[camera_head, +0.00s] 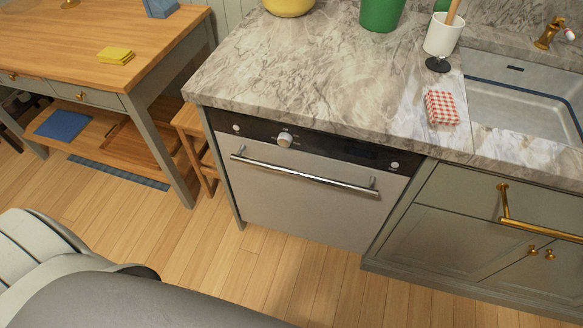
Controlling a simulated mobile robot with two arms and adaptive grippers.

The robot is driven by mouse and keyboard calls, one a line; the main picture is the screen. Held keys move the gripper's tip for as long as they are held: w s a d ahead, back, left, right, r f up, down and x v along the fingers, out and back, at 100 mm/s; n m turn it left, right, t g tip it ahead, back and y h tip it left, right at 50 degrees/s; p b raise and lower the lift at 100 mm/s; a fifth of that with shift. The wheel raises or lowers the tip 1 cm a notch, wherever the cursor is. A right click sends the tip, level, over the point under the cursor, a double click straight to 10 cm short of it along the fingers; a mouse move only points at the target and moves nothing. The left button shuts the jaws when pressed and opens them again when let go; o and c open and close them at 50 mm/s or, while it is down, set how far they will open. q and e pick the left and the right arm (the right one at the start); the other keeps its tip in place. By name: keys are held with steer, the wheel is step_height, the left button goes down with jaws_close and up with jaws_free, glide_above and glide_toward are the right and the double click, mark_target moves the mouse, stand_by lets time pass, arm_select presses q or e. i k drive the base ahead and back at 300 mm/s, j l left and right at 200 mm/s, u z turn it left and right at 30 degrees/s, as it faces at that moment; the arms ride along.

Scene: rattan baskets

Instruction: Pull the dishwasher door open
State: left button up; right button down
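The dishwasher door (290,198) is a flat silver-grey panel under the marble worktop, and it looks shut and upright. A long chrome bar handle (305,176) runs across its upper part, with nothing touching it. Above the handle is a dark control strip (340,148) with a white round knob (285,139) and small buttons. Neither gripper shows in the head view. Grey and dark rounded parts at the lower left, which look like my own body, hide some of the floor there.
The wooden floor (315,284) before the dishwasher is clear. A grey cabinet (440,241) with brass handles adjoins it on the right. A wooden table (95,52) and a stool (187,123) stand left. The marble worktop (300,70) holds a checked cloth (442,108) near the sink (525,105).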

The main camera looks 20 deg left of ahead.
mark_target(333, 189)
steer(key=u, duration=0.6)
steer(key=k+u, duration=0.15)
steer(key=k, duration=0.2)
